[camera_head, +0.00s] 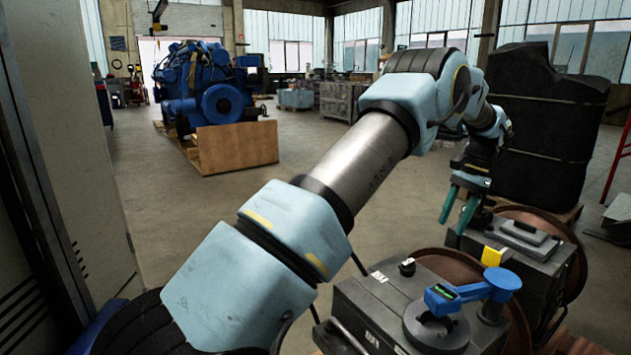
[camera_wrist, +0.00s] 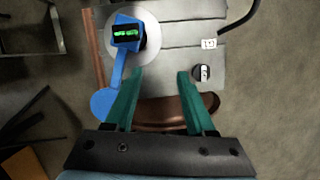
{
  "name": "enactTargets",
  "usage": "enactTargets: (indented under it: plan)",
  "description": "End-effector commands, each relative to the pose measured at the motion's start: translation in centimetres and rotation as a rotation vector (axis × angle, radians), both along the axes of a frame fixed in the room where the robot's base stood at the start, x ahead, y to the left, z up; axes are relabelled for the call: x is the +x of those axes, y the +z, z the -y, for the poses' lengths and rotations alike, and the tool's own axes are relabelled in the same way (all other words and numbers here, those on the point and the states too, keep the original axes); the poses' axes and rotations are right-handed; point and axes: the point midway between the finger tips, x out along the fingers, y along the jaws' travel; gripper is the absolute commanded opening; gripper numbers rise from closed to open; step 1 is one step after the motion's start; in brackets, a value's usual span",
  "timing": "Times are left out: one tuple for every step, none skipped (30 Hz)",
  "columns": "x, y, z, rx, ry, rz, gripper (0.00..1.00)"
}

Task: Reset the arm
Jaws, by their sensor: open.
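My arm reaches from the lower left of the head view across to the right. My gripper (camera_head: 462,207) hangs at its end with green fingers pointing down, over the area beside the grey machine boxes. In the wrist view my gripper (camera_wrist: 158,82) is open, its two green fingers apart with nothing between them. A blue tool with a green-lit display (camera_head: 470,291) rests on the near grey box, apart from my gripper. It also shows at the upper left of the wrist view, close to the left finger.
The near grey box (camera_head: 372,303) and a second grey box (camera_head: 520,246) with a yellow block (camera_head: 492,257) stand at the lower right. A black-covered stack (camera_head: 545,125) stands behind. A blue engine (camera_head: 205,85) stands far left. Open floor lies between.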

Motion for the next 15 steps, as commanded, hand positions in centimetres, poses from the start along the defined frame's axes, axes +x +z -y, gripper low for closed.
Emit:
enactTargets:
  plan:
    - [0.9,1.1,-2.4,-0.016,0.049,0.011,0.55]
    - [1.2,1.4,-3.6,-0.026,0.075,0.018,0.55]
    - [1.7,1.8,-5.3,-0.041,0.112,0.028,0.55]
    - [1.9,2.1,-6.6,-0.052,0.140,0.035,0.55]
    - [2.1,2.4,-7.9,-0.061,0.167,0.042,0.55]
    - [2.3,2.8,-9.6,-0.075,0.205,0.053,0.55]
    - [2.3,3.0,-11.0,-0.085,0.234,0.061,0.55]
    - [2.3,3.3,-12.3,-0.095,0.262,0.068,0.55]
    - [2.2,3.6,-14.1,-0.108,0.299,0.079,0.55]
    - [2.1,3.8,-15.4,-0.117,0.330,0.087,0.55]
    - [1.9,4.0,-16.8,-0.126,0.359,0.096,0.55]
    - [1.5,4.3,-18.5,-0.138,0.398,0.107,0.55]
    - [1.2,4.5,-19.9,-0.148,0.430,0.116,0.55]
    - [0.8,4.6,-21.2,-0.156,0.459,0.125,0.55]
    - [0.2,4.8,-23.0,-0.168,0.499,0.137,0.55]
